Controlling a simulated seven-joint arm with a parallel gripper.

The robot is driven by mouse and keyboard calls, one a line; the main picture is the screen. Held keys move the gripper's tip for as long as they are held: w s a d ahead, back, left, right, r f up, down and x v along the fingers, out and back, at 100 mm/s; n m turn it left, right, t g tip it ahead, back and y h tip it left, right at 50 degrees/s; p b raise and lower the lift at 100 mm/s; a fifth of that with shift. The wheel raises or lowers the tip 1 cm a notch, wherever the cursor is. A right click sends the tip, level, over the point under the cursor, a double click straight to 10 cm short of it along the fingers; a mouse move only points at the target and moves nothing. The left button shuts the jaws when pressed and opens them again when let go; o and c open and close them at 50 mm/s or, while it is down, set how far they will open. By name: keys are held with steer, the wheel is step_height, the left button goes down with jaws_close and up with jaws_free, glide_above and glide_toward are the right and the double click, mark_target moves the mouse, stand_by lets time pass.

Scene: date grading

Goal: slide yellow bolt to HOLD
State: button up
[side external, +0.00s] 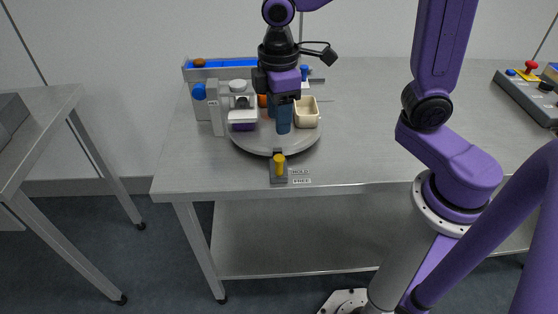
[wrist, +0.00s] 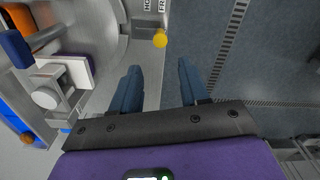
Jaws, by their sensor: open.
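The yellow bolt (side external: 280,163) stands upright in a dark slotted plate (side external: 279,179) at the table's front edge. Its round yellow head also shows in the wrist view (wrist: 160,38), in line with the FREE label (wrist: 163,5). The HOLD label (side external: 300,172) lies on the side toward the turntable, and FREE (side external: 301,181) on the table-edge side. My gripper (side external: 279,127) is open and empty, pointing down in front of the round turntable (side external: 245,146) in the side view. In the wrist view the bolt head is ahead of the open fingertips (wrist: 158,65), between their lines, not touched.
A white-and-grey fixture with a blue knob (side external: 199,91) stands left of my gripper. A cream cup (side external: 307,111) sits on the turntable. A blue-lined trough (side external: 225,71) is behind. A control box (side external: 530,97) is far right. The tabletop right of the turntable is clear.

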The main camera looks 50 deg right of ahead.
mark_target(279, 158)
step_height(279, 158, down, 14)
steer(key=shift+r, duration=0.25)
steer(key=shift+c, duration=0.3)
